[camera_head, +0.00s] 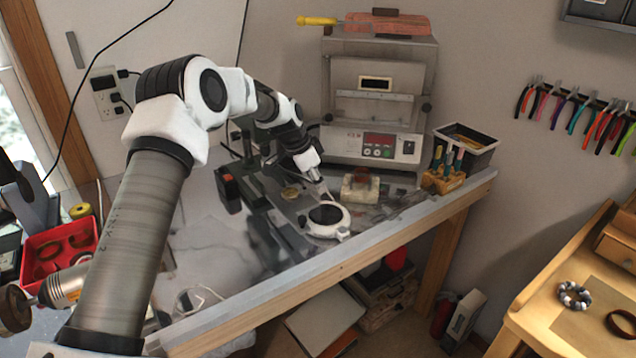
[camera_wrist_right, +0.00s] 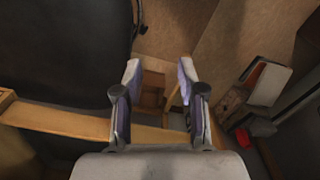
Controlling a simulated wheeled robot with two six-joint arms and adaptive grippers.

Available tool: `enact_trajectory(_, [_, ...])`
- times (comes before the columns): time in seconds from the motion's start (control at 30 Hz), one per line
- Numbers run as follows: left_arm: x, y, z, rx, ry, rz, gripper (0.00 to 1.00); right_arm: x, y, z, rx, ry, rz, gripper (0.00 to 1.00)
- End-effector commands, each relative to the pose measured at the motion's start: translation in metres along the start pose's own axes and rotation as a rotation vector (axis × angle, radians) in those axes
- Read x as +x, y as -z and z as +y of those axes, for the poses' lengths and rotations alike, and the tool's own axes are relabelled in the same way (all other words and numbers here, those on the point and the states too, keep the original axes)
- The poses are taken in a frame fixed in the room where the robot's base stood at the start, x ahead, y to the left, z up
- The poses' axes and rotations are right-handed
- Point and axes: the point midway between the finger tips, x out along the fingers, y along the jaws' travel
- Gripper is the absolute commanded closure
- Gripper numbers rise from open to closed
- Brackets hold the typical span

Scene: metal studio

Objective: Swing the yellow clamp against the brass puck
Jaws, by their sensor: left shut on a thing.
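My left arm reaches from the left over the workbench in the camera_head view. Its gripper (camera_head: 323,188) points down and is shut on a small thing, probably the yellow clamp. The clamp is mostly hidden by the fingers and its colour cannot be made out. A small round brass-coloured disc, probably the brass puck (camera_head: 291,193), lies to the left of the fingertips. I cannot tell whether clamp and puck touch.
A white ring with a dark middle (camera_head: 314,231) is just below the left fingertips. A grey machine (camera_head: 374,145) stands behind, with a plier stand (camera_head: 443,181) to its right. A red tray (camera_head: 40,262) is at the left. The bench's wooden edge (camera_head: 380,251) runs in front.

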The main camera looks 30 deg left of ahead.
Motion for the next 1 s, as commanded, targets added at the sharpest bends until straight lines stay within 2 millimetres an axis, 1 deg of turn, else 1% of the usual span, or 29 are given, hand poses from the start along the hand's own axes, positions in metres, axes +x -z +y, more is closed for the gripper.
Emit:
enact_trajectory(0.07, [0.002, -0.001, 0.001, -0.001, -0.003, -0.003, 1.0, 0.0, 0.0, 0.0, 0.0, 0.0, 0.0, 0.6])
enact_trajectory(0.1, [0.002, -0.001, 0.001, -0.001, -0.003, -0.003, 0.77, 0.0, 0.0, 0.0, 0.0, 0.0, 0.0, 0.6])
enact_trajectory(0.17, [0.002, -0.001, 0.001, -0.001, -0.003, -0.003, 0.55, 0.0, 0.0, 0.0, 0.0, 0.0, 0.0, 0.6])
enact_trajectory(0.47, [0.0, 0.0, 0.0, -0.001, 0.0, -0.001, 0.55, 0.0, 0.0, 0.0, 0.0, 0.0, 0.0, 0.6])
enact_trajectory(0.57, [-0.008, 0.001, 0.0, -0.002, 0.0, 0.002, 0.55, 0.0, 0.0, 0.0, 0.0, 0.0, 0.0, 0.6])
enact_trajectory(0.67, [-0.026, 0.001, -0.001, -0.002, 0.002, 0.003, 0.55, 0.0, 0.0, 0.0, 0.0, 0.0, 0.0, 0.6])
enact_trajectory(0.9, [-0.087, 0.001, -0.001, -0.002, 0.001, 0.003, 0.55, 0.0, 0.0, 0.0, 0.0, 0.0, 0.0, 0.6])
enact_trajectory(1.0, [-0.106, 0.0, -0.001, -0.001, 0.0, 0.001, 0.55, 0.0, 0.0, 0.0, 0.0, 0.0, 0.0, 0.6])
